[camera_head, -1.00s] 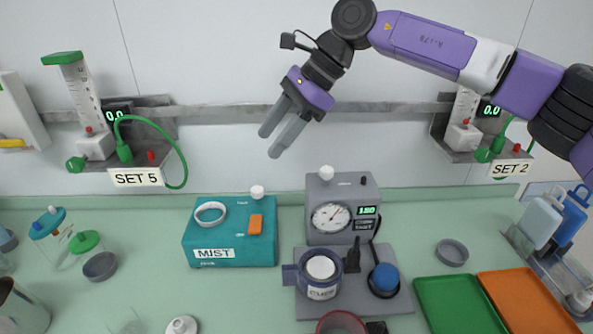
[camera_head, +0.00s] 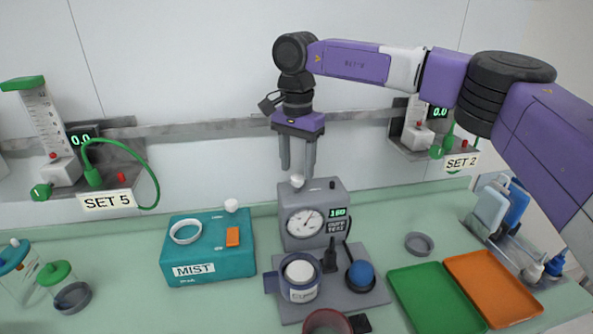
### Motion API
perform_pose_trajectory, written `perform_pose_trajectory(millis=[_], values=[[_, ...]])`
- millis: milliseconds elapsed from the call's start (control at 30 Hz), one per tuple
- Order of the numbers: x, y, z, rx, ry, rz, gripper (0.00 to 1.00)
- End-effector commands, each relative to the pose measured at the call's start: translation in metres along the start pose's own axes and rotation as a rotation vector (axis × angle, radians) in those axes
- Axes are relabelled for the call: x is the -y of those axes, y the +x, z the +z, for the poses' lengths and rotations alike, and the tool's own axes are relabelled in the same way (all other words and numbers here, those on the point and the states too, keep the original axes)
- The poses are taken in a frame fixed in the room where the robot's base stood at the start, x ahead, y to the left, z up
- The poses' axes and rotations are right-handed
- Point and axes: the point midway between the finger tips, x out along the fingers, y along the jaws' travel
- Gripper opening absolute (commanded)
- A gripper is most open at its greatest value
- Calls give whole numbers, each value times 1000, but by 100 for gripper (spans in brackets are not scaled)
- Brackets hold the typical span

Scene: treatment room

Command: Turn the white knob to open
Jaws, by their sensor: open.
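A white knob (camera_head: 297,181) sits on top of the grey gauge unit (camera_head: 301,244), which has a round dial and a lit green display. A second white knob (camera_head: 231,205) stands on the teal MIST box (camera_head: 205,262). My gripper (camera_head: 297,172) points straight down over the grey unit, its two grey fingers open and empty. The fingertips appear on either side of the grey unit's knob, partly in line with it. I cannot tell whether they touch it or are still above or behind it.
A grey stand (camera_head: 365,294) in front holds a lidded cup (camera_head: 299,279) and a blue ball (camera_head: 361,273). A green tray (camera_head: 437,298) and an orange tray (camera_head: 493,288) lie at right. A wall rail (camera_head: 205,126) carries the SET 5 and SET 2 flowmeters.

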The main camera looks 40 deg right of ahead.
Motion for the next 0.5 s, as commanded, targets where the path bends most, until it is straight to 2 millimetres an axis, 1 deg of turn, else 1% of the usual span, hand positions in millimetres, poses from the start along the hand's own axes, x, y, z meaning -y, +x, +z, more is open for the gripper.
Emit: perform_pose_trajectory(millis=[100, 200, 500], values=[[0, 14, 1, 3, 0, -1, 50], [0, 20, 0, 1, 0, -1, 50], [0, 24, 0, 1, 1, -2, 50]])
